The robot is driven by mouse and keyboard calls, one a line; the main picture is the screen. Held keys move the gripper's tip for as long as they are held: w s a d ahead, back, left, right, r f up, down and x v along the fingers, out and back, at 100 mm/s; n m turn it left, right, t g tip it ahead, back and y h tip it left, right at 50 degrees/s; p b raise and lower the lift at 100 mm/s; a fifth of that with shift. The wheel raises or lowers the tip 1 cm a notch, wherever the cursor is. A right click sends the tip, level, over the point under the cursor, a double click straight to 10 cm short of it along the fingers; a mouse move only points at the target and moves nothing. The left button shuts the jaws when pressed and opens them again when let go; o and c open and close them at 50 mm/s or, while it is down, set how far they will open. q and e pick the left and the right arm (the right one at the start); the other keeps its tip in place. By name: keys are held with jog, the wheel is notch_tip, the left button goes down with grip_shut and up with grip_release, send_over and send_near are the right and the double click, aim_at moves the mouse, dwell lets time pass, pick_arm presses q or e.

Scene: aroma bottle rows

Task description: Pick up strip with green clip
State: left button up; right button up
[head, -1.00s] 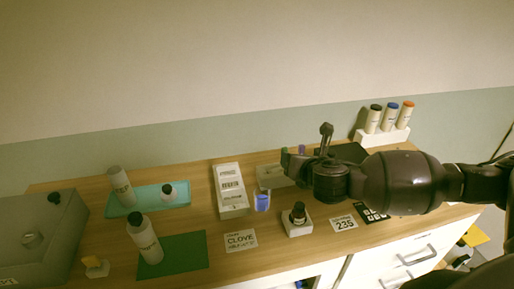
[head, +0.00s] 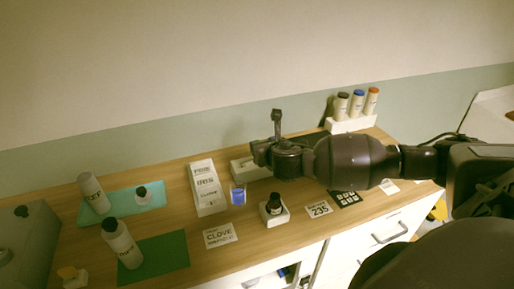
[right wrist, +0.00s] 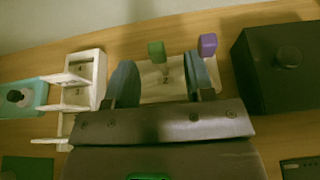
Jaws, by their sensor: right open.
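In the right wrist view, a green clip (right wrist: 157,52) stands up at the white strip holder (right wrist: 150,92), beyond my fingers and between them in the picture. A purple clip (right wrist: 208,44) stands to its right, near the right finger's line. The strips under the clips are hard to make out. My right gripper (right wrist: 162,80) is open with nothing between its fingers. In the head view my right gripper (head: 262,152) is over the right part of the white holder (head: 243,169), and the clips are hidden there. My left gripper is not in view.
A dark bottle in a white block (head: 274,213) is in front. A black box (right wrist: 285,65) is right of the clips.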

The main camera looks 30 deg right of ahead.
aim_at(257, 141)
jog(key=shift+x, duration=2.2)
jog(key=shift+w+a, duration=0.1)
jog(key=shift+a, duration=0.05)
grip_shut()
